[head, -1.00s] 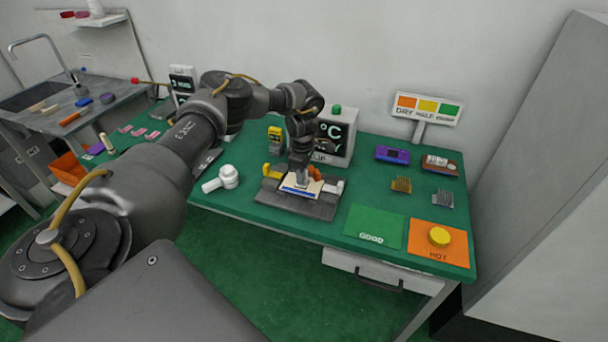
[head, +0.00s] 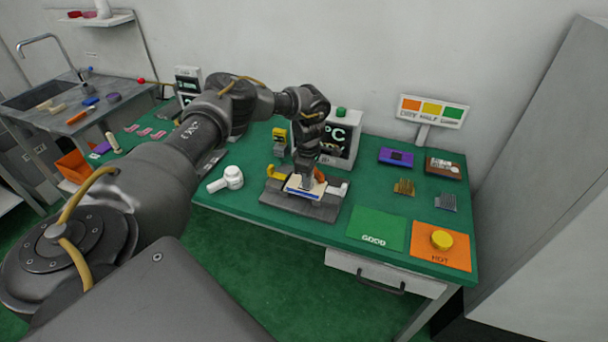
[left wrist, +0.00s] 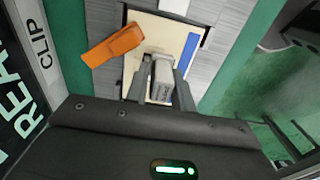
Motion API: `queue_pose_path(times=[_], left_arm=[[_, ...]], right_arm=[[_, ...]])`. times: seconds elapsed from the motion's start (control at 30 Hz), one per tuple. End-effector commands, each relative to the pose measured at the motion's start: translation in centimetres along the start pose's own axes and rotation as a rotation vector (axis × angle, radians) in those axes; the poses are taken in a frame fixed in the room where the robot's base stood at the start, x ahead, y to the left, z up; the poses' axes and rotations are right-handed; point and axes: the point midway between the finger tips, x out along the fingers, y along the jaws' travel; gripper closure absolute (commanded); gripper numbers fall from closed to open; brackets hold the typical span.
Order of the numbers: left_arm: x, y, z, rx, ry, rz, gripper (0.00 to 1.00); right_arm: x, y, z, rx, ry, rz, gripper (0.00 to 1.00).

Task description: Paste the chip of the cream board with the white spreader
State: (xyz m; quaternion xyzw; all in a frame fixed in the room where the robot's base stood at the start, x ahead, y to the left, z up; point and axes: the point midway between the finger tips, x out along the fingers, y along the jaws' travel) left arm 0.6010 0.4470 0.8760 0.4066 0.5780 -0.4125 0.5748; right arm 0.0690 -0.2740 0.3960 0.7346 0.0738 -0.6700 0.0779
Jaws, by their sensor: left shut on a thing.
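The cream board (head: 292,183), with a blue strip along its front edge, lies on a dark grey fixture (head: 322,213) on the green bench. It also shows in the left wrist view (left wrist: 183,32). My left gripper (head: 303,184) points down over the board. In the left wrist view my fingers (left wrist: 158,82) are shut on a pale grey-white blocky piece (left wrist: 162,76), which looks like the white spreader in shade. Its lower end and the chip are hidden; I cannot tell whether it touches the board. My right gripper is not in view.
An orange piece (left wrist: 113,45) lies across the board's back edge. The fixture has yellow (head: 275,172) and white (head: 337,189) end parts.

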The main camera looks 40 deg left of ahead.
Motion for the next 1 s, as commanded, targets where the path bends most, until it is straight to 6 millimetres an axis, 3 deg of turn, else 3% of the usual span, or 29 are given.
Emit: queue_pose_path(times=[0.27, 0.73, 1.0], left_arm=[[0.1, -0.1, 0.0, -0.001, 0.0, 0.0, 0.95], [0.2, -0.1, -2.2, -0.002, 0.002, -0.001, 0.95], [0.2, -0.1, -2.2, -0.001, 0.002, -0.001, 0.95]], right_arm=[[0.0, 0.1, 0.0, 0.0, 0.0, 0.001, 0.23], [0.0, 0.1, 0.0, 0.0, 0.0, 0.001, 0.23], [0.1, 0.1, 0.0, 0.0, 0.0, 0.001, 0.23]])
